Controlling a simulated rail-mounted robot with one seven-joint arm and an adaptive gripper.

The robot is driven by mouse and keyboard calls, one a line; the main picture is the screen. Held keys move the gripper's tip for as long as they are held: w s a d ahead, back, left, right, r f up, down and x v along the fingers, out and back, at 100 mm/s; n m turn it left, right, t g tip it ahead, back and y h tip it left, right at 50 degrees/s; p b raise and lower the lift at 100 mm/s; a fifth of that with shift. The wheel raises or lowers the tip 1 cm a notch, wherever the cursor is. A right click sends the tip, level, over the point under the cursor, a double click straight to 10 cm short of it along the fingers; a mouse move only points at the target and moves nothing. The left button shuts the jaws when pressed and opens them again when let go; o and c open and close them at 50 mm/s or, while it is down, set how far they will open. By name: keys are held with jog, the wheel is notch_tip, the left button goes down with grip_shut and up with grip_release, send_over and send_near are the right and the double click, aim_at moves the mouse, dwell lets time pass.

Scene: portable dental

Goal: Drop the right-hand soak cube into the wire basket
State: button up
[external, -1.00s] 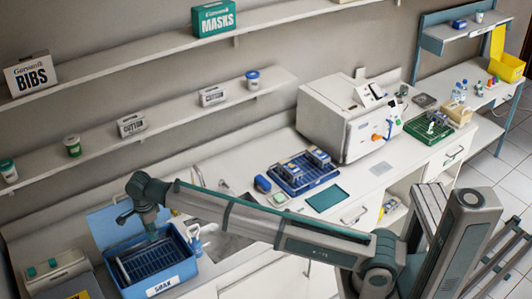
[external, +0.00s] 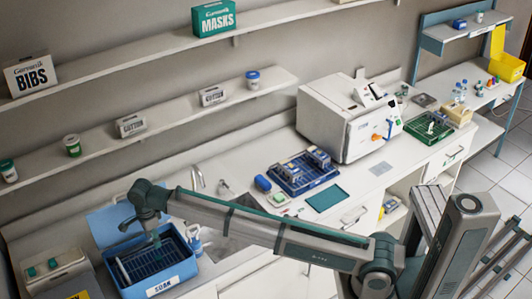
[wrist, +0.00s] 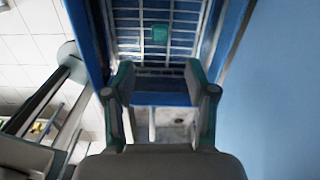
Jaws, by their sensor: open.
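A small teal-green cube (wrist: 160,34) shows in the wrist view against the wire basket (wrist: 160,15). I cannot tell whether it rests on the wires or is above them. The basket sits inside the blue tub (external: 186,270) labelled SOAK, at the lower left of the external view. My gripper (wrist: 160,78) is open and its fingers are empty, with the cube apart from and beyond the fingertips. In the external view my gripper (external: 156,238) is over the tub, its fingertips hard to make out.
A light box (external: 55,272) with two teal pieces on top stands left of the tub. The tub's blue lid (external: 108,222) stands raised behind it. A spray bottle (external: 194,240) and the sink (external: 232,232) are close on its right. A blue rack (external: 303,177) stands farther right.

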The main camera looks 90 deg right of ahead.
jog(key=shift+r, duration=0.1)
notch_tip(320, 180, up, 12)
dwell(0.5)
dwell(0.4)
jog(key=s+a+f+n+h+b, duration=0.1)
jog(key=s+a+f+n, duration=0.3)
jog(key=a+f+n, duration=0.6)
jog(key=s+a+f+n+b, duration=0.1)
jog(key=s+a+f+n, duration=0.45)
jog(key=f, duration=0.95)
jog(key=s+a+f+n+g+b, duration=0.1)
jog(key=s+a+f+n+g, duration=0.1)
jog(key=s+f, duration=0.7)
jog(key=s+a+f+n+g+b, duration=0.15)
jog(key=s+f, duration=0.35)
jog(key=f, duration=0.7)
jog(key=s+a+f+n+g, duration=0.1)
jog(key=s+f+n, duration=0.2)
jog(key=s, duration=0.8)
jog(key=s+a+f+n+g+b, duration=0.1)
jog(key=s+f+n, duration=0.2)
jog(key=s+f, duration=0.5)
jog(key=s+a+f+n+g+y+b, duration=0.1)
jog(key=s+f+n, duration=0.2)
jog(key=s, duration=1.1)
notch_tip(320, 180, down, 4)
jog(key=shift+a+r+n, duration=0.2)
jog(key=shift+r+n, duration=0.05)
jog(key=shift+n, duration=0.05)
